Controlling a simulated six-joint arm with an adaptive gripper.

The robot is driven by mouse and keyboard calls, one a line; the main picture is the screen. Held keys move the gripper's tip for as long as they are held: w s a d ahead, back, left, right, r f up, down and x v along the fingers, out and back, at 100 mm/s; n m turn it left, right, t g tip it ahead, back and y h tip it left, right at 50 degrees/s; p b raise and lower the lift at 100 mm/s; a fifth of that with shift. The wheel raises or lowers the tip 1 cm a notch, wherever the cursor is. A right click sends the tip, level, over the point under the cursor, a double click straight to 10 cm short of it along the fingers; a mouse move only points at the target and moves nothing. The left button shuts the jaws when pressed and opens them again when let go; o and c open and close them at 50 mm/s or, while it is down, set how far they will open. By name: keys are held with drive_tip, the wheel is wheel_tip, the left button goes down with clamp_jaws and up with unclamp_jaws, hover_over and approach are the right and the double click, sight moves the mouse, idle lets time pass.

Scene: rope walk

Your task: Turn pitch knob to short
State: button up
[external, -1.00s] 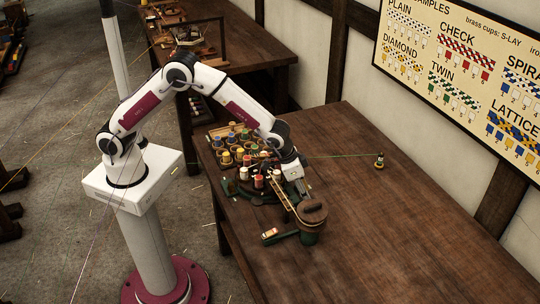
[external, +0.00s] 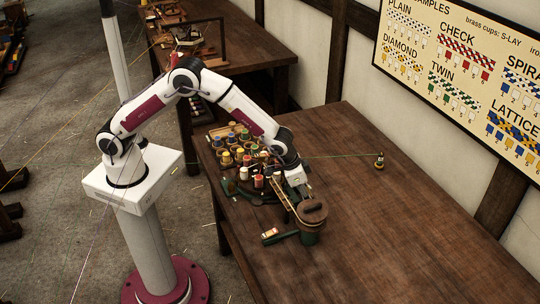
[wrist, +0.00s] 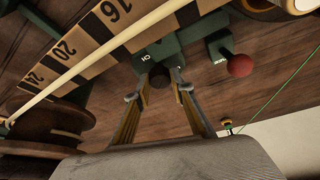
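In the wrist view a small dark round knob (wrist: 160,75) sits on a green block (wrist: 158,50) that carries small white markings, only partly readable. I take it for the pitch knob; where it points is hidden. My gripper (wrist: 160,84) has its two fingers spread around the knob, one tip on each side. The tips look close to it, but contact is not clear. In the external view my gripper (external: 303,191) is low over the green and brown machine (external: 313,212) on the table, and the knob cannot be made out.
A red ball lever (wrist: 239,65) on another green block stands right of the knob. A numbered scale strip (wrist: 85,45) with a pale rod crosses close by on the left. Spools (external: 240,150) crowd the table's left end.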

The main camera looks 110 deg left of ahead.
drive_tip(key=shift+o, duration=0.2)
drive_tip(key=shift+a+m+h, duration=0.1)
drive_tip(key=shift+m+h, duration=0.2)
drive_tip(key=shift+m, duration=0.8)
drive_tip(key=shift+a+m+t+h, duration=0.1)
drive_tip(key=shift+m+t+h, duration=0.3)
drive_tip(key=shift+m, duration=0.7)
drive_tip(key=shift+a+m+h, duration=0.1)
drive_tip(key=shift+m+h, duration=0.7)
drive_tip(key=shift+m, duration=1.5)
drive_tip(key=o, duration=1.1)
drive_tip(key=shift+r, duration=0.15)
drive_tip(key=v, duration=1.1)
drive_tip(key=shift+a+r, duration=0.25)
drive_tip(key=shift+r, duration=0.2)
